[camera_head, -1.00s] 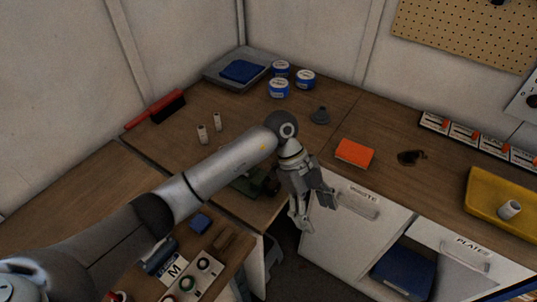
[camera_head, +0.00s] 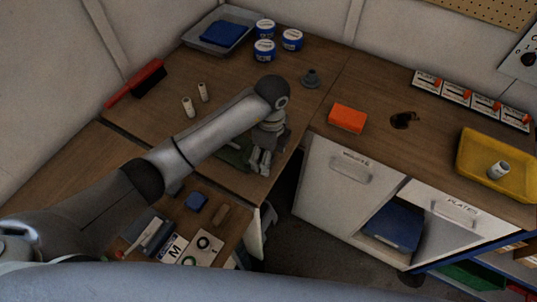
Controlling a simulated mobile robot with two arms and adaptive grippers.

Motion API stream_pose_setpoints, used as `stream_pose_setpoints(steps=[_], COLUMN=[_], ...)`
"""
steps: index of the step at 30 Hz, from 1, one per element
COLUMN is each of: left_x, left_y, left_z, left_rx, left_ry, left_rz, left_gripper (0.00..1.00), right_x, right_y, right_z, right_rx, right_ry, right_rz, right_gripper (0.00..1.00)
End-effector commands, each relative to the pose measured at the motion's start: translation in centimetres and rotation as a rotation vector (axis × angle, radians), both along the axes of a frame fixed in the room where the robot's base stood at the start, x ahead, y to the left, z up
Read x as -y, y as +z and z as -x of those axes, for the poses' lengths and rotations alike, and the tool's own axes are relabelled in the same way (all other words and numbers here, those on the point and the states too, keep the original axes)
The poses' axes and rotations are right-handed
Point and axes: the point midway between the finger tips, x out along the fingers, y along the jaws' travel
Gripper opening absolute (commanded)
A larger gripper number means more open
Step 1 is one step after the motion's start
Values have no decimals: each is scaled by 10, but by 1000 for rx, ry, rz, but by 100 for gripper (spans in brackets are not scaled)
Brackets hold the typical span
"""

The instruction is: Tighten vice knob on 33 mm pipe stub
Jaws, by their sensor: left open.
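The green vice (camera_head: 234,155) sits near the front edge of the wooden bench, mostly covered by my left arm and gripper. Its knob cannot be made out, nor whether a pipe stub is in its jaws. My left gripper (camera_head: 260,167) is open, pointing down at the right side of the vice. I cannot tell whether it touches the vice. A short white pipe piece (camera_head: 498,170) stands in the yellow tray (camera_head: 468,170) on the right. Two slim pale cylinders (camera_head: 187,107) (camera_head: 203,92) stand on the bench left of my arm. My right gripper is not in view.
Blue-and-white tins (camera_head: 264,51) and a grey tray with a blue cloth (camera_head: 225,34) stand at the back. An orange box (camera_head: 347,117) and a dark stain (camera_head: 404,120) lie on the right counter. A blue block (camera_head: 196,201) lies on the front-left surface. Open floor shows between the cabinets.

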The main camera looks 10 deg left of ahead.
Motion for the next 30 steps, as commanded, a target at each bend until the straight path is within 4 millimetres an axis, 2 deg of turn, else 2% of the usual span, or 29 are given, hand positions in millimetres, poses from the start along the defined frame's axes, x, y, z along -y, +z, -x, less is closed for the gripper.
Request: stream_pose_setpoints(steps=[6,13,24,30], left_x=[0,0,0,1], left_y=[-13,-14,-13,-14], left_z=[1,1,1,-1], left_rx=[0,0,0,-30], left_ry=[-2,-2,-2,-2], left_rz=[1,1,1,-12], left_gripper=[67,67,21,21], right_x=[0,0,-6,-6], right_y=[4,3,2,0], right_z=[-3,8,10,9], right_rx=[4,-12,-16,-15], right_ry=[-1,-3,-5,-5], right_rz=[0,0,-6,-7], right_gripper=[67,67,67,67])
